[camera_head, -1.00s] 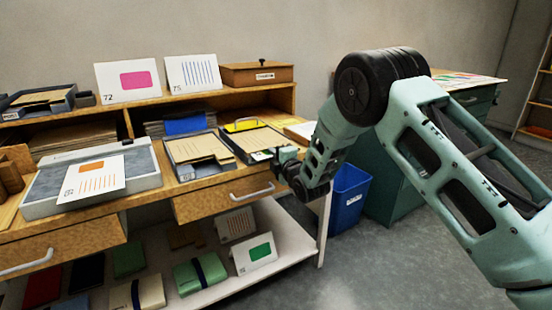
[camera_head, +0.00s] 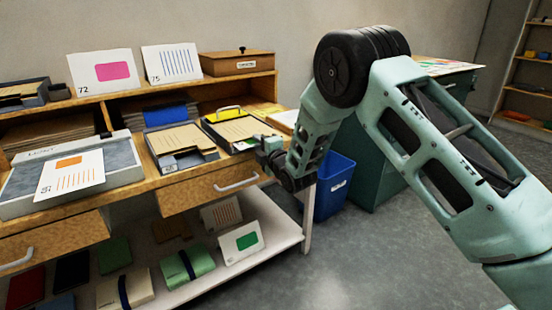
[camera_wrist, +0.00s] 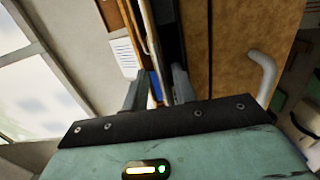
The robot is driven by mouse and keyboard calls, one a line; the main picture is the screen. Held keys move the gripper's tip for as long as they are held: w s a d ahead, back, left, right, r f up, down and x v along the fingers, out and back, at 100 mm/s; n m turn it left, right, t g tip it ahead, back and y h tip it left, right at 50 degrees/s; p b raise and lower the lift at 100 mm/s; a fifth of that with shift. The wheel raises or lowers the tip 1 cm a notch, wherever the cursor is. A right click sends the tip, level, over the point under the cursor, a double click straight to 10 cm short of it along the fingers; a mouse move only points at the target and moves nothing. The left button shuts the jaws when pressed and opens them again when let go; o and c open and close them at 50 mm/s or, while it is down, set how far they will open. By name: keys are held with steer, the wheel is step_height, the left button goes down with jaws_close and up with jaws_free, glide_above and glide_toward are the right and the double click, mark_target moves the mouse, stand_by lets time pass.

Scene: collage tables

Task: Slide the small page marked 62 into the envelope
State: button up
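A white page with an orange block and orange lines (camera_head: 72,174) lies tilted on a grey tray (camera_head: 125,174) at the left of the desk. Its number is too small to read surely. Brown envelope-like sheets (camera_head: 183,139) lie in a dark tray at mid-desk. A similar brown sheet (camera_head: 240,129) lies in the tray beside it, under a yellow handle. I cannot tell which is the envelope. My gripper (camera_head: 268,150) is at the desk's front edge, right of these trays. In the wrist view my gripper (camera_wrist: 160,82) has its fingers apart, with no page seen between them.
Cards marked 72 (camera_head: 104,73) and 75 (camera_head: 172,64) stand on the top shelf by a wooden box (camera_head: 237,63). More cards and folders, including a green-block card (camera_head: 240,242), rest on the lower shelf. A blue bin (camera_head: 333,186) stands at right. Floor in front is clear.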

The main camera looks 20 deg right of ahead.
steer(key=v, duration=1.6)
steer(key=s+a+m+g, duration=0.8)
steer(key=s+a+g, duration=0.2)
steer(key=s, duration=0.3)
steer(key=s+d+r+m+g+h, duration=0.1)
steer(key=s+r+m+g+h, duration=0.2)
steer(key=s, duration=0.9)
steer(key=s+d+r+m+g+h, duration=0.15)
steer(key=s+g, duration=0.25)
steer(key=s, duration=0.8)
step_height(320, 180, up, 18)
steer(key=p, duration=1.9)
steer(key=shift+d+m, duration=0.2)
steer(key=shift+m, duration=0.25)
steer(key=shift+r+y, duration=0.1)
steer(key=shift+y, duration=0.15)
